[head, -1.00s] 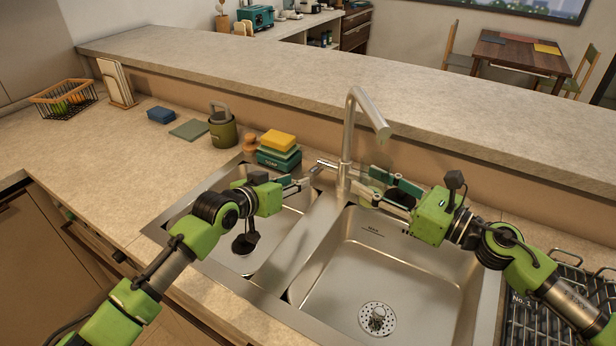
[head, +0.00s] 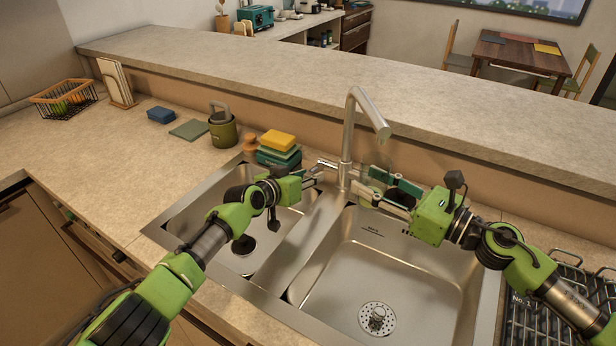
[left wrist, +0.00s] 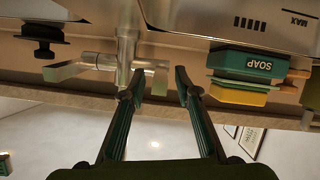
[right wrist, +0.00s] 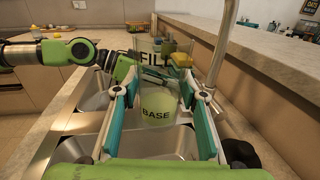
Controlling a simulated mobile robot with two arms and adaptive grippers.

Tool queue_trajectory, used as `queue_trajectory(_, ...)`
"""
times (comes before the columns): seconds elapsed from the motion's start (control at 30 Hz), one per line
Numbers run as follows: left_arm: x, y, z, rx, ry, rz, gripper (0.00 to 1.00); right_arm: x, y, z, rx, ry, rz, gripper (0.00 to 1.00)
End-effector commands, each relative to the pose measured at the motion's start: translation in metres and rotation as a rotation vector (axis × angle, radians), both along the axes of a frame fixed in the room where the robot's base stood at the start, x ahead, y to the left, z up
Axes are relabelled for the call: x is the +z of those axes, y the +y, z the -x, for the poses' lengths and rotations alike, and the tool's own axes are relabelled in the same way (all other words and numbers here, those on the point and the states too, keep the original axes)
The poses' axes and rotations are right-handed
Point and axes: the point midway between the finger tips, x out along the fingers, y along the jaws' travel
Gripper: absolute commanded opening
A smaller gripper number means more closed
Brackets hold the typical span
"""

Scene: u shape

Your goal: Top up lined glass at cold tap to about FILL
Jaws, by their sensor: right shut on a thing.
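The lined glass (right wrist: 160,100) is clear and upright between the fingers of my right gripper (right wrist: 158,92), which is shut on it. FILL shows high on it and BASE low, with a pale band near BASE; the exact water level is hard to read. In the head view my right gripper (head: 385,188) holds it beside the tap (head: 347,140), over the right basin's back edge. My left gripper (head: 318,176) is open at the tap's left lever (head: 327,164). In the left wrist view the lever end (left wrist: 158,68) shows near the spread fingers (left wrist: 157,85); contact is unclear.
The right basin (head: 400,270) is empty. A dark stopper (head: 243,245) is in the left basin. A sponge (head: 278,140) on a soap box (head: 278,158) and a green pot (head: 222,130) stand behind the left basin. A rack (head: 560,310) stands at right.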

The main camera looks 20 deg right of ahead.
Motion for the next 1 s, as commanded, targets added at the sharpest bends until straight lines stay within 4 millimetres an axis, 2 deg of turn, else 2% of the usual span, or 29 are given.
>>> queue_trajectory(0.2, 0.000, 0.000, 0.000, 0.000, -0.001, 0.001, 0.30, 0.001, 0.000, 0.000, 0.000, -0.002, 0.000, 0.10)
queue_trajectory(0.23, 0.000, 0.000, 0.000, 0.000, -0.001, 0.001, 0.24, 0.001, 0.000, 0.000, 0.000, -0.002, 0.000, 0.10)
queue_trajectory(0.33, 0.000, 0.000, 0.000, 0.000, 0.000, 0.000, 0.00, 0.001, 0.000, 0.000, 0.000, -0.002, 0.000, 0.10)
queue_trajectory(0.57, 0.002, -0.001, 0.000, -0.002, 0.004, -0.006, 0.00, 0.001, 0.000, 0.000, 0.000, -0.002, 0.000, 0.10)
queue_trajectory(0.83, 0.021, -0.005, -0.006, 0.002, 0.103, -0.121, 0.00, 0.001, 0.000, 0.000, 0.000, -0.002, 0.000, 0.10)
queue_trajectory(1.0, 0.025, -0.005, -0.007, 0.002, 0.152, -0.174, 0.00, 0.001, 0.000, 0.000, 0.000, -0.002, 0.000, 0.10)
